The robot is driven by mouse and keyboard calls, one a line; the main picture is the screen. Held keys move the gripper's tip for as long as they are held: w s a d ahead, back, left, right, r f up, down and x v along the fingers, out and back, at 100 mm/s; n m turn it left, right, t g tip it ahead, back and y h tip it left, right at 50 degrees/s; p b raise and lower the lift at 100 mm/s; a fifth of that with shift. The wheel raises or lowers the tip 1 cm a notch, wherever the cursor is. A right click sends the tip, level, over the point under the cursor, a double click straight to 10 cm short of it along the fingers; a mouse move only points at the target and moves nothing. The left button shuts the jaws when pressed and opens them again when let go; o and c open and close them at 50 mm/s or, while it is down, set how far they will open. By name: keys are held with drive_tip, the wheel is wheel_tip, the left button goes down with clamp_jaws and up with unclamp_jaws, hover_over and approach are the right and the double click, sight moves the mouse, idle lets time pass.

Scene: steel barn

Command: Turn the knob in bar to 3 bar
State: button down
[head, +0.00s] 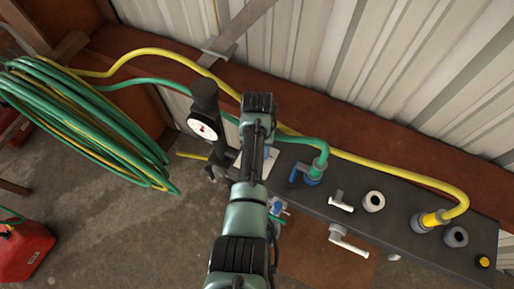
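A round white-faced gauge (203,127) with a red mark sits on a dark upright body, left of my arm. Its scale is too small to read. A dark cylinder (205,94) stands right above the gauge; I cannot tell whether it is the knob. My arm comes up from the bottom middle and its wrist is just right of the gauge. The wrist covers part of a pale plate (271,163) and a small blue part behind it. My gripper's fingers cannot be made out against the dark parts there, nor whether they touch anything.
A dark panel (400,232) runs to the right, with a blue valve (312,173), white taps (342,201), grey round fittings (374,201) and a yellow coupling (430,220). Coiled green and yellow hoses (90,120) hang at left. A red can (25,250) stands on the floor.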

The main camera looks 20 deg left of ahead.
drive_tip(key=shift+m, duration=1.7)
drive_tip(key=shift+c, duration=1.7)
unclamp_jaws()
wheel_tip(320, 180, up, 13)
drive_tip(key=b, duration=0.1)
